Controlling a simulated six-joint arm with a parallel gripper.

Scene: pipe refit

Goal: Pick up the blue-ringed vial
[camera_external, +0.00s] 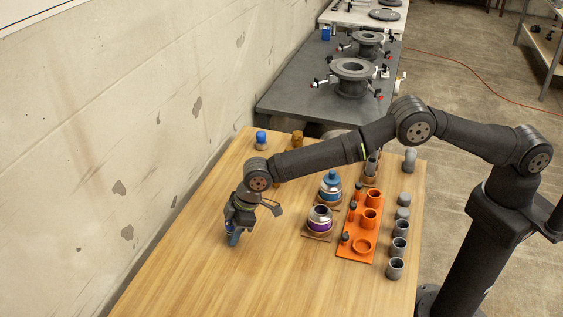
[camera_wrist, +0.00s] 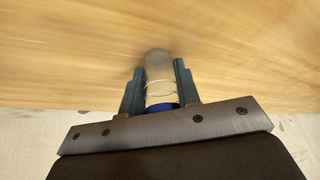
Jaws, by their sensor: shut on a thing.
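My gripper (camera_external: 233,236) is at the left part of the wooden table, pointing down near the tabletop. In the wrist view my gripper (camera_wrist: 160,82) is shut on the blue-ringed vial (camera_wrist: 160,92), a clear cylinder with a blue band at the end near the palm. The fingers lie along both sides of the vial. In the external view the vial is mostly hidden by the fingers. I cannot tell whether the vial touches the table.
The wooden table (camera_external: 180,270) is clear around my gripper. To the right stand a purple-banded container (camera_external: 320,222), a blue-topped container (camera_external: 330,187), an orange rack (camera_external: 352,254) and several grey cups (camera_external: 396,268). A blue-capped jar (camera_external: 261,140) stands at the back, near the wall.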

